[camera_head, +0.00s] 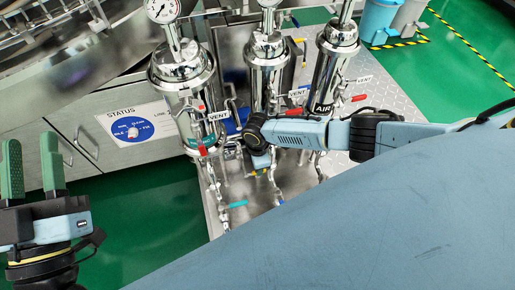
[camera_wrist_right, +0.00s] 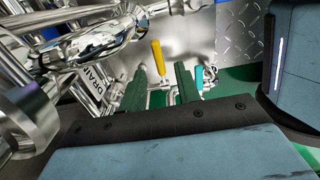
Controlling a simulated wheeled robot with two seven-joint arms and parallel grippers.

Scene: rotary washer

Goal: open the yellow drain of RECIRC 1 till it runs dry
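A yellow valve handle (camera_wrist_right: 158,57) stands steeply, slightly tilted, in the right wrist view, beyond the tips of my right gripper's green fingers and between them in the picture. My right gripper (camera_wrist_right: 160,88) is open, and I see nothing held in it. In the head view, my right wrist hides most of that gripper, and a small yellow piece (camera_head: 258,173) shows below it. I cannot read a RECIRC 1 label. My left gripper (camera_head: 32,165) is open and empty at lower left.
Three polished filter housings with gauges stand on a metal skid, the left one (camera_head: 183,75) nearest. Red vent handles (camera_head: 294,112) and a teal handle (camera_head: 237,204), also in the wrist view (camera_wrist_right: 199,78), are close by. A STATUS panel (camera_head: 133,126) is left. Bins (camera_head: 385,20) stand behind.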

